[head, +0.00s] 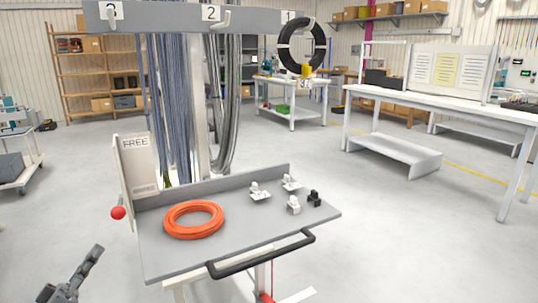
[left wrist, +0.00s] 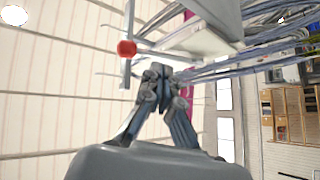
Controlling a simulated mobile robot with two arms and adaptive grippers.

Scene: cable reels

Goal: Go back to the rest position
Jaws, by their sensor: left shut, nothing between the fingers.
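My left gripper (head: 92,257) shows at the lower left of the head view, off the left side of the cart and in the air. It is shut and empty; in the left wrist view its fingertips (left wrist: 157,72) meet. An orange cable coil (head: 193,219) lies flat on the grey cart top (head: 170,258), apart from my gripper. A black coil (head: 302,46) hangs at the hook marked 1. My right gripper is out of view.
The cart has a black handle (head: 262,256), a FREE sign (head: 139,165) and a red ball knob (head: 118,213), also in the left wrist view (left wrist: 126,48). Small white fittings (head: 293,205) and a black one (head: 314,198) stand on it.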

